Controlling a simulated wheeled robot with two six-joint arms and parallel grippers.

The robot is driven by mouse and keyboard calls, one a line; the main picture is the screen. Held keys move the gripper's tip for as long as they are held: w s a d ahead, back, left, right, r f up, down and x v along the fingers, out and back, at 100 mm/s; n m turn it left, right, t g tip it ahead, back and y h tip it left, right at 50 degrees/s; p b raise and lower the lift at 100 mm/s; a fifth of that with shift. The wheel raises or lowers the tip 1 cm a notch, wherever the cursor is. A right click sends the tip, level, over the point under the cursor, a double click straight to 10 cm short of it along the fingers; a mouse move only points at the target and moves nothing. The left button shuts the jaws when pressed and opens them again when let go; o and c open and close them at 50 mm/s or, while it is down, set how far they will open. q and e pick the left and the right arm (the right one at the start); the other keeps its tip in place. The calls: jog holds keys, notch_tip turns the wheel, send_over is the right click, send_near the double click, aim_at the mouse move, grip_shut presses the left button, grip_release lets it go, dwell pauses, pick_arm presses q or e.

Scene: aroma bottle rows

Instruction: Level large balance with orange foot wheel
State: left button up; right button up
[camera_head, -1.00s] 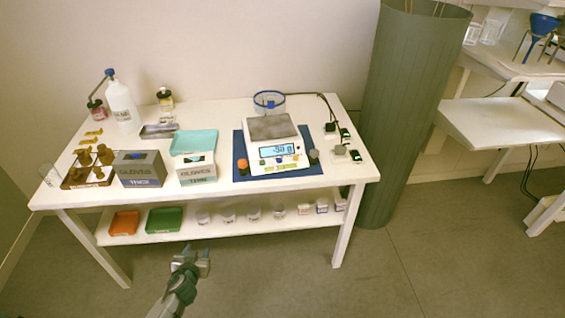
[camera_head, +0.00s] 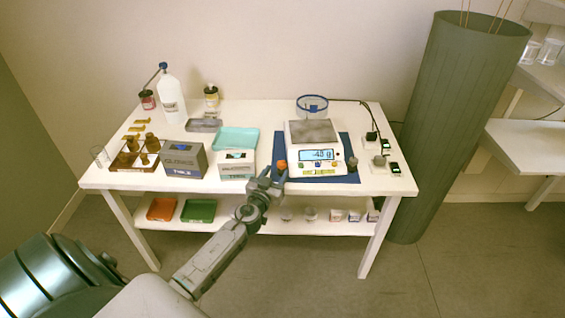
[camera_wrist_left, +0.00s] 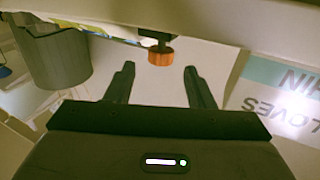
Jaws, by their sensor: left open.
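The large balance (camera_head: 312,131) stands on a blue mat (camera_head: 343,171), with a grey pan and a lit display that seems to read about -48 g. Its orange foot wheel (camera_head: 281,165) is at the front left corner. A dark foot wheel (camera_head: 352,164) is at the front right. My left gripper (camera_head: 266,179) is at the table's front edge, just left of and below the orange wheel. In the left wrist view the orange wheel (camera_wrist_left: 161,57) lies beyond and between the open, empty fingers (camera_wrist_left: 160,85), not touching them. My right gripper is not in view.
A teal tray (camera_head: 237,138) lies behind. Small black devices (camera_head: 380,160) sit right of the mat. A tall grey bin (camera_head: 456,125) stands right of the table.

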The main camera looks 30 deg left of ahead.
aim_at(280, 166)
pick_arm(q)
jog(key=w, duration=0.2)
jog(key=w+a, duration=0.1)
jog(key=w, duration=0.1)
jog(key=shift+w, duration=0.85)
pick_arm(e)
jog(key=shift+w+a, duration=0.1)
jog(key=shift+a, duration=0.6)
pick_arm(q)
jog(key=shift+c, duration=0.4)
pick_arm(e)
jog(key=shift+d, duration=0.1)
pick_arm(q)
jog(key=c, duration=0.9)
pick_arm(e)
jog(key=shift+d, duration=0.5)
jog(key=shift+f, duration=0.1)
